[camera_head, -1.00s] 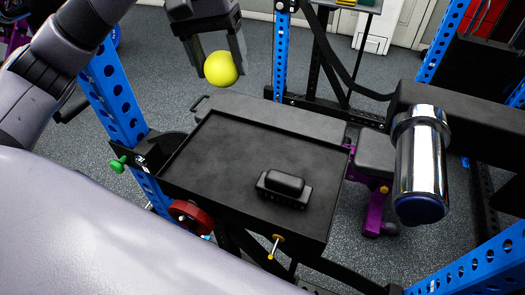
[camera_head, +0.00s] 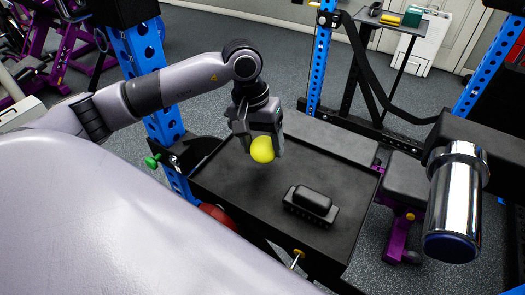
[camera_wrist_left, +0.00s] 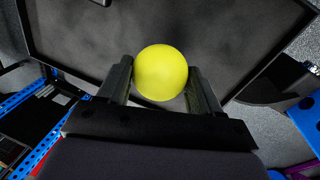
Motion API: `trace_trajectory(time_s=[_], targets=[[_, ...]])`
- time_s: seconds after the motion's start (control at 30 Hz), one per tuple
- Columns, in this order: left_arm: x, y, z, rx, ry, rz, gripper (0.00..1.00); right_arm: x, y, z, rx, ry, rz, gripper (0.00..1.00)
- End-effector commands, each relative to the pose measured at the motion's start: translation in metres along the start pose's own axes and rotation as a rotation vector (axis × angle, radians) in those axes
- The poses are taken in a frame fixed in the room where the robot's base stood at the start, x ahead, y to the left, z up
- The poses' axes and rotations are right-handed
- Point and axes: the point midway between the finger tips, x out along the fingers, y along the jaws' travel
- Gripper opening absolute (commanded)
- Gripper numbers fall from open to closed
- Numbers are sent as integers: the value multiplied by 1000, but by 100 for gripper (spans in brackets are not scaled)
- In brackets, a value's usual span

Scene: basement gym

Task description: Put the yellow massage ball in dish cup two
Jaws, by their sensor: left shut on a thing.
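The yellow massage ball (camera_head: 262,149) is held between the fingers of my left gripper (camera_head: 264,146), above the far left part of a black tray (camera_head: 225,190). In the left wrist view the ball (camera_wrist_left: 161,72) sits between the two fingertips (camera_wrist_left: 160,80), with the tray's dark surface (camera_wrist_left: 85,35) behind it. A black block-shaped object (camera_head: 312,203) with a rounded top lies on the tray's right part. I cannot make out a dish cup in these views. My right gripper is not in view.
A chrome cylinder with a blue end (camera_head: 456,205) hangs at the right. Blue rack posts (camera_head: 150,85) stand around the tray. A small table (camera_head: 398,21) with a yellow and a green item is at the back right. The tray's middle is bare.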

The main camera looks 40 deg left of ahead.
Motion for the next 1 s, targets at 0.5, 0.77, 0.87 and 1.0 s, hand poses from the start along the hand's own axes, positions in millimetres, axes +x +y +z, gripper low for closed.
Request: trace_trajectory(time_s=[0.5, 0.77, 0.87, 1.0], targets=[[33, -6, 0, 1, -1, 1, 30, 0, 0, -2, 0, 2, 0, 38], [34, -7, 0, 0, -2, 0, 90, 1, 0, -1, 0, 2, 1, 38], [34, -7, 0, 0, -2, 0, 90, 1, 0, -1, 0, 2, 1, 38], [33, -6, 0, 0, -2, 0, 90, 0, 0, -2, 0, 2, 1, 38]])
